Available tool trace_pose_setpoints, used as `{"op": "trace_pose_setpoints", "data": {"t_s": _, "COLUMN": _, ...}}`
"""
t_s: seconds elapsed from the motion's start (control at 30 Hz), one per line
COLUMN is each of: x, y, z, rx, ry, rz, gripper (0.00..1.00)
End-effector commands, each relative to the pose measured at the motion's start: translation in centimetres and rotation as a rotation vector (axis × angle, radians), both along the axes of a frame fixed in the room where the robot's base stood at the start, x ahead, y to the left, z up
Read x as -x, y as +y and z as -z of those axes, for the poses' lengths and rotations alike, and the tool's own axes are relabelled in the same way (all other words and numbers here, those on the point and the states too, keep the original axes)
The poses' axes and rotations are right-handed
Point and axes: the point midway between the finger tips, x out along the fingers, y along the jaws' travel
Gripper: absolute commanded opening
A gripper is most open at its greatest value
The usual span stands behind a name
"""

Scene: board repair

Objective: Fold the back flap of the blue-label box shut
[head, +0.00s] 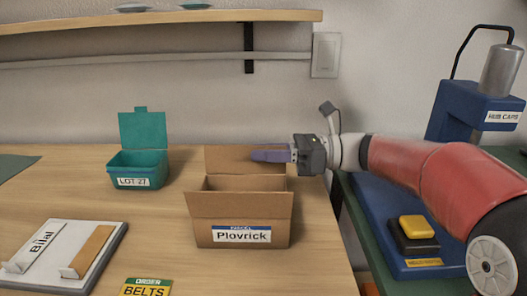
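The blue-label box (202,229) is an open brown carton on the wooden table, with a white and blue label reading "Plovrick" on its front. Its back flap (227,158) stands up at the rear, and its front flap (238,204) hangs outward above the label. My gripper (254,156) reaches in from the right, its purple fingers pointing left across the right part of the back flap. From this view I cannot tell whether the fingers touch the flap, or whether they are apart or closed. The inside of the box is mostly hidden.
A teal bin (138,165) labelled "LOT 27" stands left, lid up. A white board (90,270) and a "BELTS" card (146,288) lie in front. A blue press (460,120) stands right. A shelf (180,18) runs above. Table right of the box is clear.

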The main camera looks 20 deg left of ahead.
Motion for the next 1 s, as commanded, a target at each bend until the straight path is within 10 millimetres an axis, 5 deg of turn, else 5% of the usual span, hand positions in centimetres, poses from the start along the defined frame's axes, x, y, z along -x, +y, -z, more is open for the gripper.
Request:
{"op": "trace_pose_setpoints", "data": {"t_s": 0.33, "x": 0.21, "y": 0.63, "z": 0.01, "rx": 0.001, "ry": 0.0, "rz": 0.0, "gripper": 0.25}}
{"op": "trace_pose_setpoints", "data": {"t_s": 0.53, "x": 0.2, "y": 0.61, "z": 0.01, "rx": 0.0, "ry": 0.0, "rz": 0.0, "gripper": 0.0}}
{"op": "trace_pose_setpoints", "data": {"t_s": 1.0, "x": 0.38, "y": 0.5, "z": 0.02, "rx": -0.012, "ry": -0.041, "rz": 0.001, "gripper": 0.0}}
